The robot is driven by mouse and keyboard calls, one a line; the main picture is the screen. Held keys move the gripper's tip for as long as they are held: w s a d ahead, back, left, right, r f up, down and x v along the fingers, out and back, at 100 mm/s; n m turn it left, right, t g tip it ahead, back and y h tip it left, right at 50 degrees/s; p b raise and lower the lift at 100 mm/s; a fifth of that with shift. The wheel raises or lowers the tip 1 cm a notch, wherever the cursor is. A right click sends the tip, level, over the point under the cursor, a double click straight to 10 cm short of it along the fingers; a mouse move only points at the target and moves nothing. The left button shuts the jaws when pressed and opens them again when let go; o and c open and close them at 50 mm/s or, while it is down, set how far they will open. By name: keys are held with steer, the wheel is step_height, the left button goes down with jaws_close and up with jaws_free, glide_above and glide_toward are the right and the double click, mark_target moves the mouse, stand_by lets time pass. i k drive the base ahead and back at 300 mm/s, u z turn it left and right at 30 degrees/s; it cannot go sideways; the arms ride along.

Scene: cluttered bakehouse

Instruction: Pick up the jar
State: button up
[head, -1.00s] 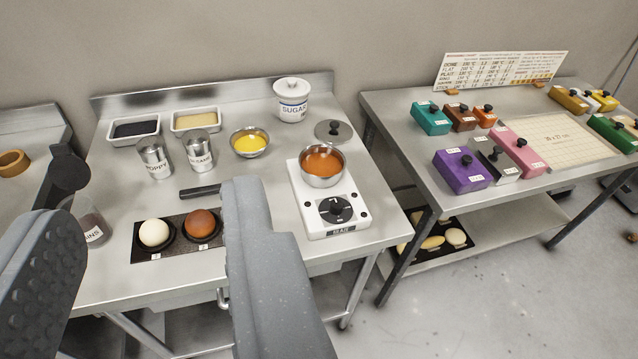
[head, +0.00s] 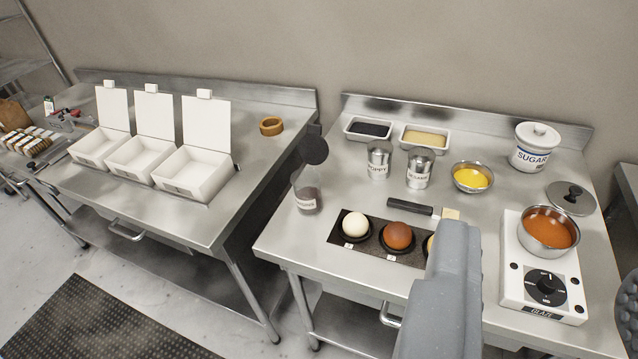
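Two jars stand on the middle steel table. A white lidded jar marked SUGAR (head: 534,152) stands at the back right. I cannot tell which one is meant. My gripper (head: 543,255) is open and empty; its grey left finger is in front of the egg tray, and its textured right finger is at the right picture edge. The gap frames the hot plate. The glass jar is left of my gripper, the sugar jar beyond it.
Two metal shakers (head: 379,160) (head: 419,168), a yellow-filled bowl (head: 472,177) and a saucepan (head: 549,230) on a white hot plate (head: 511,290) crowd the table. A dark egg tray (head: 340,240) lies right of the glass jar. Open white boxes (head: 140,160) stand on the left table.

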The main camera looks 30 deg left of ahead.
mark_target(306, 181)
steer(key=u, duration=2.55)
steer(key=k, duration=1.4)
steer(key=z, duration=1.4)
steer(key=i, duration=0.85)
